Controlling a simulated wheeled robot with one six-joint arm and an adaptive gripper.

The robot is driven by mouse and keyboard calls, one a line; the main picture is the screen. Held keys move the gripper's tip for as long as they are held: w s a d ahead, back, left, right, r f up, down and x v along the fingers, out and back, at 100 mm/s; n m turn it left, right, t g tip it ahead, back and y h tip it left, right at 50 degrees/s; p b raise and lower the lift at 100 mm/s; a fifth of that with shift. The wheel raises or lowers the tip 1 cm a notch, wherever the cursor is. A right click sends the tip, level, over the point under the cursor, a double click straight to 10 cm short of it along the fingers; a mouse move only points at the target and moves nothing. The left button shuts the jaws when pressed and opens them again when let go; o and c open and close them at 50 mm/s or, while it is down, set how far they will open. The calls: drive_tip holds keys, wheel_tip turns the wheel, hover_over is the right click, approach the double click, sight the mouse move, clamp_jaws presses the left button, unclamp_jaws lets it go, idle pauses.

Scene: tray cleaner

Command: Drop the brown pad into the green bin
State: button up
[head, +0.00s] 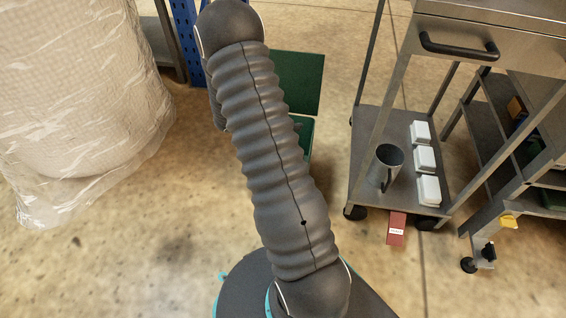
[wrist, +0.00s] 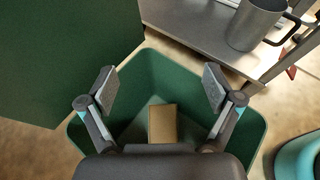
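In the wrist view my gripper (wrist: 158,82) is open, with its two fingers spread wide above the green bin (wrist: 255,138). The brown pad (wrist: 162,124) shows below and between the fingers, within the bin's opening, and neither finger touches it. It appears to lie inside the bin, partly cut off by the gripper body at the bottom. In the head view the green bin (head: 305,138) is mostly hidden behind my arm, with its raised green lid (head: 300,82) behind it. My gripper and the pad are hidden in the head view.
A metal cart (head: 366,122) stands right of the bin, bearing a metal mug (head: 386,167) and white containers (head: 425,158). A red box (head: 396,229) lies by its wheels. A plastic-wrapped bulk (head: 75,100) stands at left. The floor between is clear.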

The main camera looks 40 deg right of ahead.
drive_tip(key=v, duration=1.2)
idle(0.5)
